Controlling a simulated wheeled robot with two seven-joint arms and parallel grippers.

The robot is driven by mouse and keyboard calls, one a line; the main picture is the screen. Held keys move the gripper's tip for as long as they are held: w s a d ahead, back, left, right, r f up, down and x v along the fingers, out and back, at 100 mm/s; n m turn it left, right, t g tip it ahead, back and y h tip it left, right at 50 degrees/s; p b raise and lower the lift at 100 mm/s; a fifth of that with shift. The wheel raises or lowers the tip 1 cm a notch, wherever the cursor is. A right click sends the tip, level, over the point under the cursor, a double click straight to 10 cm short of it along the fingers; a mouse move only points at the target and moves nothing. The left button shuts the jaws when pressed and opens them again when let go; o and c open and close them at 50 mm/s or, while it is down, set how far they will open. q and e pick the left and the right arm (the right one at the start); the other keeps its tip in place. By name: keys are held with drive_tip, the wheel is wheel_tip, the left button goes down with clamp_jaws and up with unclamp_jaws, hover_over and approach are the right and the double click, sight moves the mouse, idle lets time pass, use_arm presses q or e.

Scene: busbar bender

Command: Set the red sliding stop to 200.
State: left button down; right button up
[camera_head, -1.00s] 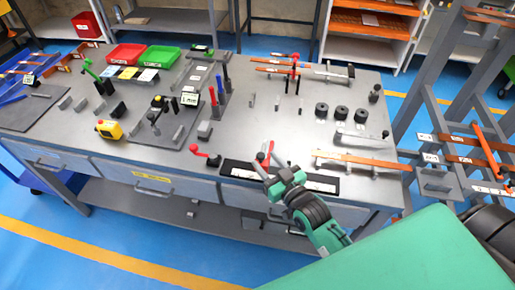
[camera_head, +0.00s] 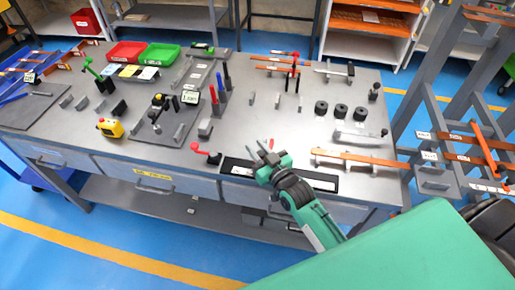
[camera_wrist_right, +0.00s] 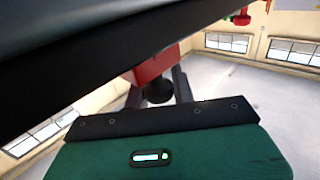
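The black scale strip (camera_head: 322,182) lies along the front edge of the grey workbench. My right gripper (camera_head: 265,148) is over this strip, reaching in from the lower right. A small red piece (camera_head: 271,143) shows at its fingertips. In the right wrist view a red block (camera_wrist_right: 152,66), which looks like the red sliding stop, is at the two dark fingers (camera_wrist_right: 159,88). A dark round part is between the fingers. I cannot tell whether they grip the block. The scale numbers are too small to read. My left gripper is not in view.
A red-knobbed lever (camera_head: 207,153) is just left of the strip. A copper bar (camera_head: 358,159) lies to the right. Black round pieces (camera_head: 340,111) stand behind it. A yellow button box (camera_head: 110,128) and upright handles stand to the left.

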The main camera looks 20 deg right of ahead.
drive_tip(key=shift+a+r+p, duration=0.1)
drive_tip(key=shift+r+p, duration=0.1)
drive_tip(key=shift+p, duration=0.3)
clamp_jaws()
drive_tip(key=shift+f, duration=0.15)
drive_tip(key=o, duration=1)
unclamp_jaws()
drive_tip(key=shift+w, duration=0.1)
drive_tip(key=shift+c, duration=0.2)
drive_tip(key=shift+s+f+b, duration=0.1)
drive_tip(key=shift+s+b, duration=0.2)
drive_tip(key=shift+s, duration=0.3)
drive_tip(key=s+d+b, duration=0.2)
drive_tip(key=s, duration=1)
drive_tip(key=shift+s+d+b, duration=0.2)
drive_tip(key=shift+d+b, duration=0.1)
